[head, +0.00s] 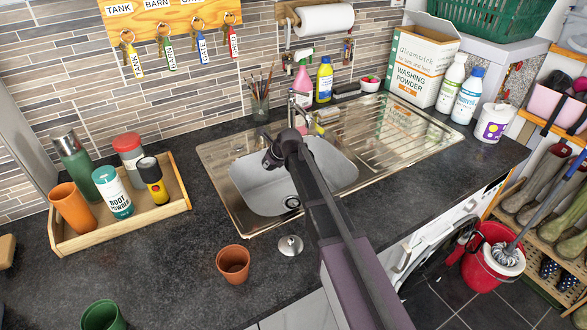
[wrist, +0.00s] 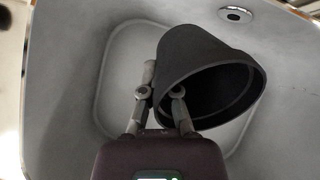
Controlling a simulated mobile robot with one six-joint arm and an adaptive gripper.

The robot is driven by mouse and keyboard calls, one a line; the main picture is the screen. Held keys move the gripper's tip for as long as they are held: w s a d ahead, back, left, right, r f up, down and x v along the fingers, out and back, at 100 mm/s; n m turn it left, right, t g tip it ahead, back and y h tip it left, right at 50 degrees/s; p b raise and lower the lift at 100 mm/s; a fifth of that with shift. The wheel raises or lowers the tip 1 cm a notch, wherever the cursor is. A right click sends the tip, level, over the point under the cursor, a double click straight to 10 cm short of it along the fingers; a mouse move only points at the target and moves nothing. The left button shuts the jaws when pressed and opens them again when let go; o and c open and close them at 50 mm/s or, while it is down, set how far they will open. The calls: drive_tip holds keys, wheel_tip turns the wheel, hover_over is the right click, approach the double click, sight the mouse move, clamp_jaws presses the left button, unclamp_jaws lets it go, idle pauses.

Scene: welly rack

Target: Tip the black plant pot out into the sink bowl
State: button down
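The black plant pot (wrist: 190,55) is in my gripper (wrist: 160,93), with its wall between the two fingers. It is tilted well over, its open mouth turned towards the lower right in the wrist view. The inside is dark and I see no contents. The sink bowl (wrist: 60,70) lies behind the pot, its drain (wrist: 235,14) at the top. In the head view my arm reaches over the sink bowl (head: 333,170), and my gripper (head: 272,152) is over its left back part. The pot is mostly hidden there by my arm.
A tap (head: 292,108) stands behind the bowl. The drainer (head: 395,130) to the right is clear. A terracotta pot (head: 233,262) and a metal plug (head: 290,245) are on the worktop in front. A wooden tray (head: 180,205) with bottles stands left.

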drive_tip(key=shift+w+a+r+n+g+h+p, duration=0.1)
drive_tip(key=shift+w+a+r+g+h+p, duration=0.25)
drive_tip(key=shift+a+h+p, duration=0.6)
drive_tip(key=shift+w+a+r+n+g+h+p, duration=0.1)
drive_tip(key=shift+w+a+g+h+p, duration=0.4)
drive_tip(key=shift+h, duration=0.75)
drive_tip(key=shift+w+a+r+n+g+h+p, duration=0.1)
drive_tip(key=shift+w+a+r+g+h+p, duration=0.2)
drive_tip(key=shift+a+g+h+p, duration=0.55)
drive_tip(key=shift+h, duration=0.25)
